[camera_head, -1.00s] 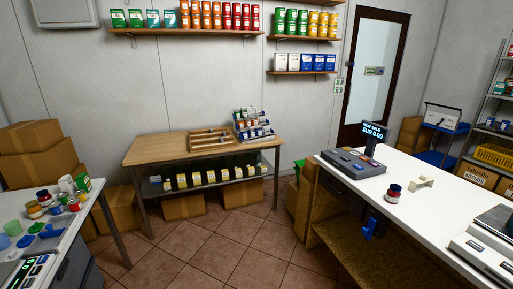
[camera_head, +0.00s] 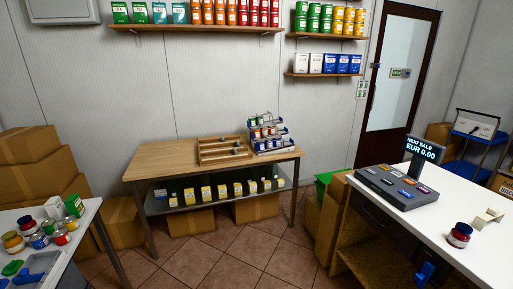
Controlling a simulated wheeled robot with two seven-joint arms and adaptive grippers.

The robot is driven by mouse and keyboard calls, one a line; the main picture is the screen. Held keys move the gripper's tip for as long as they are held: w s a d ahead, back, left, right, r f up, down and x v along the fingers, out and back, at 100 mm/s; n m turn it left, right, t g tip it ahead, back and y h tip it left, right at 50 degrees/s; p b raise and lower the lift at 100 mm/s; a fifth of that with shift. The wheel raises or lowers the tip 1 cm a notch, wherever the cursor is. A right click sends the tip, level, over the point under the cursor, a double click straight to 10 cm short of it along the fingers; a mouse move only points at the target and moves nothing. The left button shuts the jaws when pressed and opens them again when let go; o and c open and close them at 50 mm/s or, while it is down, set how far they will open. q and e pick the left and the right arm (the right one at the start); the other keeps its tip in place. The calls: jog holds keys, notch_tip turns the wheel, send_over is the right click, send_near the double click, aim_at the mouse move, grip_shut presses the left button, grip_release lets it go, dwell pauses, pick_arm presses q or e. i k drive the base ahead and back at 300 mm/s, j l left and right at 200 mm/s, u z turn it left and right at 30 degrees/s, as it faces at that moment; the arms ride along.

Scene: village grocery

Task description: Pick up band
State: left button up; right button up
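I cannot pick out a band for certain in the head view. A small beige bracket-shaped piece (camera_head: 488,218) lies on the white counter (camera_head: 480,190) at the right. A jar with a dark red lid (camera_head: 459,235) stands beside it on the counter.
A wooden table (camera_head: 160,160) at the back holds a divided wooden tray (camera_head: 222,150) and a tiered rack of small goods (camera_head: 268,134). A side table (camera_head: 85,225) at the left holds jars and tins. Cardboard boxes (camera_head: 38,160) are stacked behind it. Tiled floor (camera_head: 230,255) between is clear.

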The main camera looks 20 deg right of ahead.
aim_at(495, 214)
jog(key=i, duration=1.6)
jog(key=i+j+z, duration=0.15)
jog(key=i+z, duration=0.3)
jog(key=i, duration=0.15)
jog(key=i+z, duration=0.15)
jog(key=z, duration=0.3)
jog(key=i+j+z, duration=0.15)
jog(key=z, duration=0.3)
jog(key=i+j+z, duration=0.1)
jog(key=z, duration=0.35)
jog(key=j+z, duration=0.1)
jog(key=z, duration=0.35)
jog(key=i+j+z, duration=0.1)
jog(key=z, duration=0.35)
jog(key=j+z, duration=0.2)
jog(key=z, duration=0.25)
jog(key=j+z, duration=0.15)
jog(key=z, duration=0.3)
jog(key=j+z, duration=0.15)
jog(key=z, duration=0.3)
jog(key=j+z, duration=0.1)
jog(key=z, duration=0.35)
jog(key=k+j+z, duration=0.1)
jog(key=z, duration=0.35)
